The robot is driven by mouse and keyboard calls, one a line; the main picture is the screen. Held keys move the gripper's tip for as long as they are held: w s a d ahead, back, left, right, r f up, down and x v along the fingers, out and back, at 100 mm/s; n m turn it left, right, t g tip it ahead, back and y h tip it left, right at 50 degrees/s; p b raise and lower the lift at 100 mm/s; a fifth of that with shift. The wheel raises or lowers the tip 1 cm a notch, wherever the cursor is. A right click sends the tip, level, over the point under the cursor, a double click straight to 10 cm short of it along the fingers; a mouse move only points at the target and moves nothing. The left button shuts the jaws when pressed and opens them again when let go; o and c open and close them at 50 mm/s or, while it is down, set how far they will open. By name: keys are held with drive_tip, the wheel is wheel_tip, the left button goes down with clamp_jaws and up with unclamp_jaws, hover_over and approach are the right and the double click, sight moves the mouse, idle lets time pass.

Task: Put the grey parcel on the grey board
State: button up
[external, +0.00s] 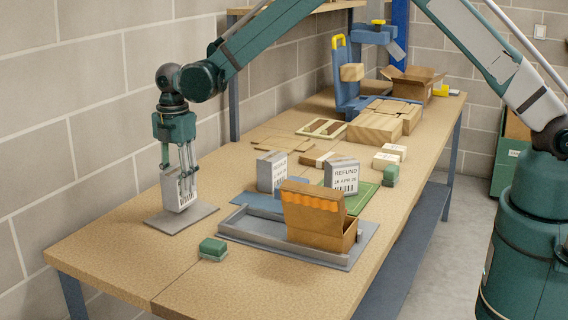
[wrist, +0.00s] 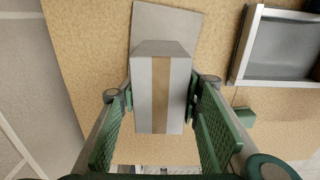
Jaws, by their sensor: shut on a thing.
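My gripper (external: 180,172) is shut on the grey parcel (external: 181,194), a box with a white barcode label on the side facing the external camera. The wrist view shows the parcel (wrist: 172,95) between the two green finger pads, with a tan tape strip along it. The grey board (external: 194,219) is a flat plate at the left of the bench. The parcel is upright over the board or on it; I cannot tell whether they touch. In the wrist view the board (wrist: 165,22) shows beyond the parcel, which hides part of it.
A grey tray (external: 262,248) holds an open brown box (external: 318,215) to the right. A green block (external: 212,248) lies near the front. Two other grey parcels (external: 271,171) (external: 342,174) stand by blue and green boards. The wall is close on the left.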

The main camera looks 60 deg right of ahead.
drive_tip(key=shift+f, duration=1.35)
drive_tip(key=shift+f, duration=0.2)
drive_tip(key=o, duration=1.1)
drive_tip(key=shift+r, duration=0.2)
wheel_tip(320, 180, up, 12)
drive_tip(key=shift+b, duration=0.45)
